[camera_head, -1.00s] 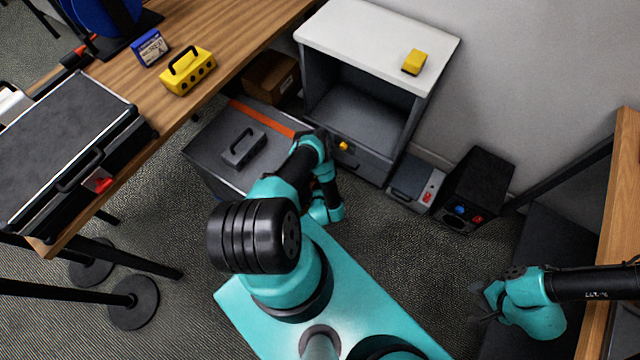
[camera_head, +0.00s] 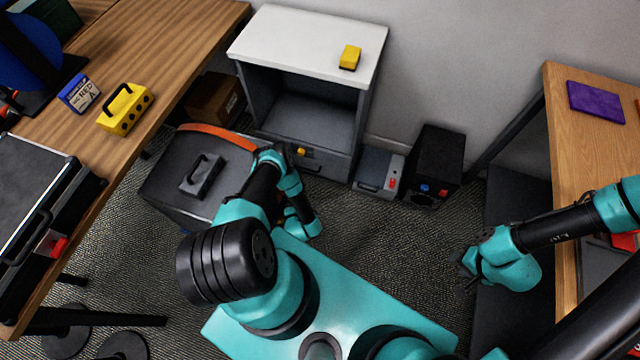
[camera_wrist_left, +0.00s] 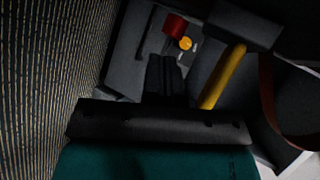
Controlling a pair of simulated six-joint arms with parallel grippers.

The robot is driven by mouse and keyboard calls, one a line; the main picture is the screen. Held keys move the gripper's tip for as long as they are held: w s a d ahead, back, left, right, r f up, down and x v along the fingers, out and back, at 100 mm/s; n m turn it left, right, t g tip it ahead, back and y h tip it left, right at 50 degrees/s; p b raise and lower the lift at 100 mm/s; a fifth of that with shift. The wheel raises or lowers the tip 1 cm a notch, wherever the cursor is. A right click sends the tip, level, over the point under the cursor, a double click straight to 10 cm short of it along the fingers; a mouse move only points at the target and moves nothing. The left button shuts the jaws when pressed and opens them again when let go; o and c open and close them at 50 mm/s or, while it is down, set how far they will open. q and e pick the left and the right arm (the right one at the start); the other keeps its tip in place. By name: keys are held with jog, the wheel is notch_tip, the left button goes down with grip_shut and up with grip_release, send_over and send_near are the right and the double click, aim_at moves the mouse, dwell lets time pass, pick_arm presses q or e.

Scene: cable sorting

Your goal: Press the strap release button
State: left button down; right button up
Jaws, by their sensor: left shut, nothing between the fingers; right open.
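A dark case (camera_head: 155,185) with a grey handle (camera_head: 202,175) stands on the floor at left, an orange strap (camera_head: 215,135) bowed along its far edge. In the left wrist view a small round yellow button (camera_wrist_left: 185,43) sits beside a red block (camera_wrist_left: 174,26) on a grey surface; I cannot tell which is the strap release. My left gripper (camera_wrist_left: 164,62) is shut and empty, its tips just short of the yellow button in that picture; contact cannot be told. In the head view my left arm hides it. My right gripper (camera_head: 466,268) is open and empty at right, far from the case.
A white-topped cabinet (camera_head: 300,40) with an orange-knobbed drawer (camera_head: 318,162) stands behind the arm. A black box (camera_head: 436,160) is right of it. Wooden tables (camera_head: 150,70) flank both sides. A yellow bar (camera_wrist_left: 224,75) shows beside the left fingers.

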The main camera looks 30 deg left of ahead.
pick_arm(q)
jog(key=v, duration=1.1)
jog(key=w+r+n+h, duration=0.45)
jog(key=w+r, duration=0.25)
jog(key=w, duration=0.3)
jog(key=w+d+r+n+g+h, duration=0.1)
jog(key=d+r+h, duration=0.1)
jog(key=r, duration=0.4)
jog(key=w+d+r+n+g+h, duration=0.2)
jog(key=d+r+h, duration=0.1)
jog(key=r, duration=0.3)
jog(key=shift+d+r+h, duration=0.35)
jog(key=shift+r+h, duration=0.05)
jog(key=shift+h, duration=0.05)
jog(key=shift+w, duration=0.2)
jog(key=s+d+r+n+g+h, duration=0.1)
jog(key=s+d+r+g, duration=0.1)
jog(key=r, duration=0.6)
jog(key=s+d+r+n+g+h, duration=0.1)
jog(key=s+d+r+n+g, duration=0.1)
jog(key=s+r, duration=0.3)
notch_tip(320, 180, up, 3)
jog(key=shift+d+f+g+h, duration=0.1)
jog(key=shift+d+g+h, duration=0.35)
jog(key=shift+d, duration=0.3)
